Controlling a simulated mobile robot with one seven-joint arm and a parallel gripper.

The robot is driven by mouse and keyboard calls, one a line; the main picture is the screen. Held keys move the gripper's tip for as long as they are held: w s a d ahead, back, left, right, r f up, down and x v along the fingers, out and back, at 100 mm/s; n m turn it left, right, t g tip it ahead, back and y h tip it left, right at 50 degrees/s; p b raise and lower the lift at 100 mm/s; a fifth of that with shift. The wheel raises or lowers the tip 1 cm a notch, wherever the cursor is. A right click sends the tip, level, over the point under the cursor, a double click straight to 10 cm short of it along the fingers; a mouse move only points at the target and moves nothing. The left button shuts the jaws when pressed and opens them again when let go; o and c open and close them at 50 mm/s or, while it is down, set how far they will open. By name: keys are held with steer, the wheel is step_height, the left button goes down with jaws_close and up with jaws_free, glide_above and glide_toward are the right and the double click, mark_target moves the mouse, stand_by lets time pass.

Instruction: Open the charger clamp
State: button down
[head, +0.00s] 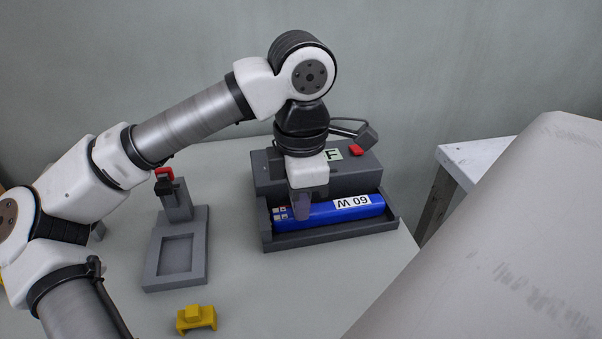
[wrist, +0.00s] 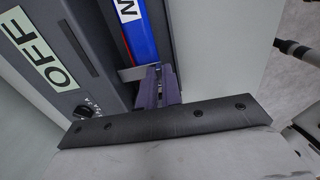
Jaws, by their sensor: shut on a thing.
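The charger (head: 262,173) is a grey box with a front tray at the back of the table. A blue battery (head: 350,209) marked W 09 lies in its tray and also shows in the wrist view (wrist: 140,38). My gripper (head: 301,212) points down over the left part of the battery. In the wrist view its purple fingers (wrist: 155,78) are shut at a small grey bar across the battery, which looks like the charger clamp (wrist: 131,73). The fingers hide most of the clamp, so I cannot tell how far it is open.
The charger has a red button (head: 369,142), an OFF label (wrist: 37,52) and a dark knob (wrist: 82,111). A grey stand (head: 152,262) with a red-topped post is to the left. A yellow block (head: 196,318) lies in front. The table's front middle is clear.

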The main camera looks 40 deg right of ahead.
steer(key=shift+r, duration=0.15)
steer(key=r+g+p, duration=0.1)
steer(key=p, duration=0.1)
steer(key=w+g+y+p, duration=0.1)
steer(key=p, duration=0.1)
steer(key=shift+d+r+g+y, duration=0.3)
steer(key=shift+d+r+g, duration=0.05)
steer(key=shift+r+g, duration=0.05)
steer(key=w+g+y+p, duration=0.1)
steer(key=g+p, duration=0.1)
steer(key=p, duration=0.1)
steer(key=w+d+r+g+y+p, duration=0.1)
steer(key=p, duration=0.2)
steer(key=shift+r+g+p, duration=0.3)
steer(key=shift+g, duration=0.1)
steer(key=g+y+p, duration=0.1)
steer(key=p, duration=0.3)
steer(key=w+d+g+y+p, duration=0.1)
steer(key=p, duration=0.3)
steer(key=w+g+y+p, duration=0.1)
steer(key=g+p, duration=0.1)
steer(key=p, duration=0.2)
steer(key=shift+w+d+p, duration=0.2)
steer(key=shift+d+p, duration=0.1)
steer(key=shift+p, duration=0.1)
steer(key=shift+w+d+f+g+p, duration=0.1)
steer(key=shift+w+f+g+p, duration=0.3)
steer(key=shift+p, duration=0.65)
steer(key=shift+s+y, duration=0.2)
steer(key=shift+y, duration=0.1)
